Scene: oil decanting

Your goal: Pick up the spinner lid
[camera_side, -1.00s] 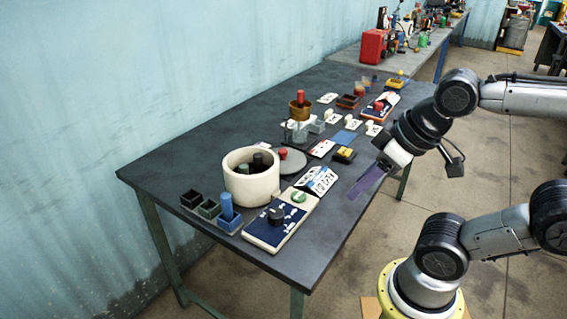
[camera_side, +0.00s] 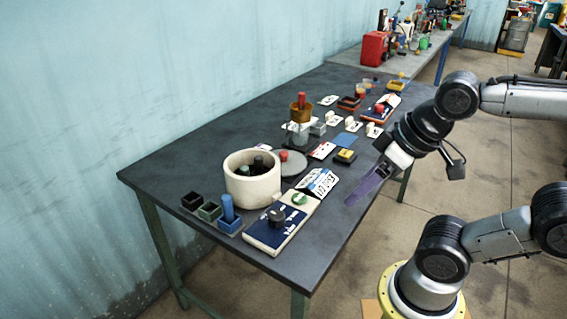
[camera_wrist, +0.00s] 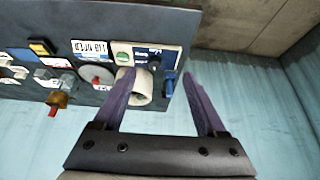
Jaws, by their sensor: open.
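I take the spinner lid to be the grey disc (camera_side: 291,167) with a red knob (camera_side: 283,156) on top, lying on the table beside the white round pot. It also shows in the wrist view as a grey disc (camera_wrist: 88,72) left of the pot. The white pot (camera_side: 249,188) is open and holds dark and green-topped pieces. My gripper (camera_side: 350,202) is open and empty, with purple fingers, above the table's right edge and apart from the lid. In the wrist view, the gripper (camera_wrist: 165,74) has its fingers spread, with nothing between them.
A blue control panel (camera_side: 260,235) with a black knob stands in front of the pot. Small square holders (camera_side: 209,211) are to its left. A stand with an amber cup (camera_side: 301,111) rises behind the lid. The table's left back (camera_side: 190,160) is bare.

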